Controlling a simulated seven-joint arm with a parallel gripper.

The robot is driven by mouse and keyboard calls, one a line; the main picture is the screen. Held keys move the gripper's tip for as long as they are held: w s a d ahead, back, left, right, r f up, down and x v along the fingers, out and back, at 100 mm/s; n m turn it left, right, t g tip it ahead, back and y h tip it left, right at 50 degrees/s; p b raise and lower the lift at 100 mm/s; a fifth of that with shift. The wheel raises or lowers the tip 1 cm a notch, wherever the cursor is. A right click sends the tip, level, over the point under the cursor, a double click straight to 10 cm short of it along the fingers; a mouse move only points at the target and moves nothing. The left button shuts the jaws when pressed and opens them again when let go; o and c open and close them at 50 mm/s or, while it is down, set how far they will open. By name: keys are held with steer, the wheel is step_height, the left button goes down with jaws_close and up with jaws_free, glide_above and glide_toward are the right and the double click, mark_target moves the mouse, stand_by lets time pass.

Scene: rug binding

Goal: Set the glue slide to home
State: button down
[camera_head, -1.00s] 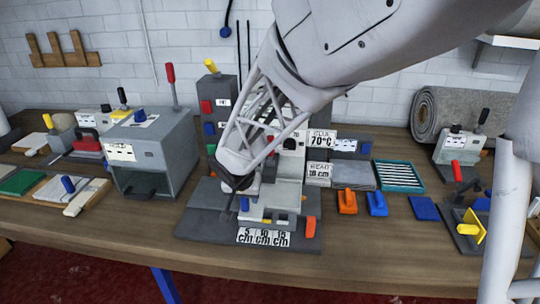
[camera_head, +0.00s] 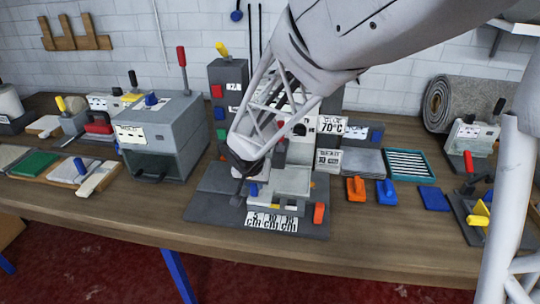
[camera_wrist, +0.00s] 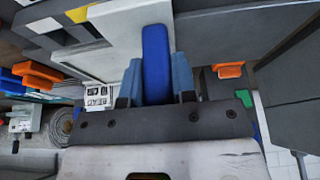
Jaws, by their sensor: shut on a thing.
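The glue machine (camera_head: 225,208) is a grey stepped unit on a flat base at the bench's middle, with a 5, 10 and 15 cm scale label (camera_head: 272,222) on its front. A blue handle (camera_head: 253,190) stands at its left part; it also shows upright in the wrist view (camera_wrist: 156,60). My gripper (camera_head: 241,194) is at this handle, and in the wrist view its two fingers (camera_wrist: 156,78) lie against both sides of it. The gripper and arm hide part of the machine. I cannot tell the slide's exact position on the scale.
An orange-red knob (camera_head: 319,212) sits at the machine's front right. A tower with coloured buttons (camera_head: 228,95) stands behind. A large grey box (camera_head: 165,135) is to the left. Orange (camera_head: 356,188) and blue (camera_head: 387,192) tools lie to the right. The front bench edge is clear.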

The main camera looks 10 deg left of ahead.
steer(key=shift+a, duration=0.1)
steer(key=a, duration=1.3)
steer(key=shift+r, duration=0.1)
steer(key=c, duration=0.9)
jaws_free()
steer(key=shift+v, duration=3.85)
steer(key=shift+d, duration=0.1)
